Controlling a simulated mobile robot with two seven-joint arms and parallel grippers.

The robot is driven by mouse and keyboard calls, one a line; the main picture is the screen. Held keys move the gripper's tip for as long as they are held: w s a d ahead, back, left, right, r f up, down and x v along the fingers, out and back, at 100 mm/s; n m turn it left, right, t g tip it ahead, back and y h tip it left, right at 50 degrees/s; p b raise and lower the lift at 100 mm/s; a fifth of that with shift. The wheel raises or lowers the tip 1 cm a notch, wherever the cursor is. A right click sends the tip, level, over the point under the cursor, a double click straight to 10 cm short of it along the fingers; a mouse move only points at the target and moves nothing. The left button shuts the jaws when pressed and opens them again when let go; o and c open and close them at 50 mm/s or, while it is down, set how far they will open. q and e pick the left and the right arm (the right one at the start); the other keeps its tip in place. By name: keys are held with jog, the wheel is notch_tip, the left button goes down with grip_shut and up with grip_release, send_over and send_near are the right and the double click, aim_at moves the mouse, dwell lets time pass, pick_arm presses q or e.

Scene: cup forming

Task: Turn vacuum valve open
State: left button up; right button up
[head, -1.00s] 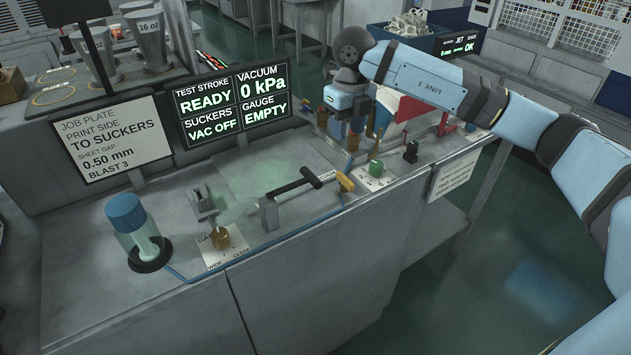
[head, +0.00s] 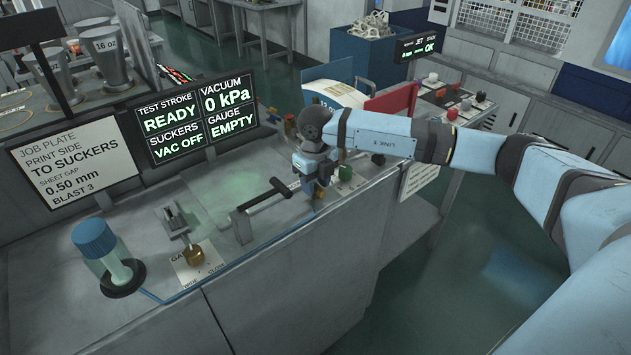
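My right gripper (head: 318,190) points down at the bench's front edge, just right of the black-handled bar (head: 268,195). It covers the spot of the small yellow lever, which looks like the vacuum valve handle. Only a bit of yellow shows around the fingertips, so I cannot tell whether they touch the lever or how far they are open. The status display (head: 190,117) reads "VAC OFF", "0 kPa" and "READY". My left gripper is not in view.
A brass knob (head: 194,255) on a gap label and a blue-capped jar (head: 97,250) stand to the left on the bench.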

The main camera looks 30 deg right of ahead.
jog(key=shift+c, duration=0.4)
grip_shut()
jog(key=shift+m, duration=0.4)
jog(key=m, duration=0.2)
jog(key=shift+m, duration=0.3)
jog(key=m, duration=0.4)
jog(key=shift+m, duration=0.3)
jog(key=m, duration=0.6)
jog(key=shift+p, duration=0.35)
jog(key=shift+m+p, duration=0.4)
jog(key=shift+m, duration=1.6)
